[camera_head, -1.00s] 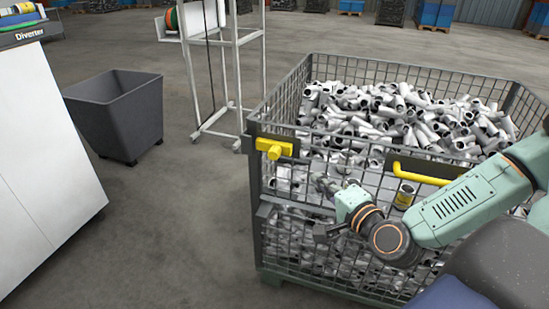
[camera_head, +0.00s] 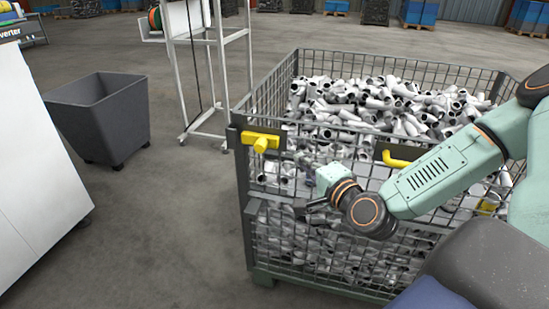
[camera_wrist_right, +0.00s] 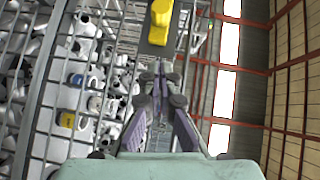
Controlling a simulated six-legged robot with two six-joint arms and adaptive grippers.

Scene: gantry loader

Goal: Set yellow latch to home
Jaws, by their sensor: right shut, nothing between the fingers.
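The yellow latch (camera_head: 261,141) is mounted on a dark plate at the upper left front corner of a wire mesh cage. It is a bar with a round knob facing me. In the right wrist view the yellow latch (camera_wrist_right: 161,22) is at the top centre, beyond the fingertips. My right gripper (camera_head: 303,158) is in front of the cage mesh, to the right of the latch and apart from it. In the right wrist view my right gripper (camera_wrist_right: 159,70) has its fingertips together with nothing between them. My left gripper is in neither view.
The mesh cage (camera_head: 243,196) is full of grey pipe fittings. A yellow handle (camera_head: 393,160) is on its front, behind my right arm. A grey bin (camera_head: 125,130), a white frame (camera_head: 248,60) and a white cabinet (camera_head: 40,150) stand left. Floor left of the cage is clear.

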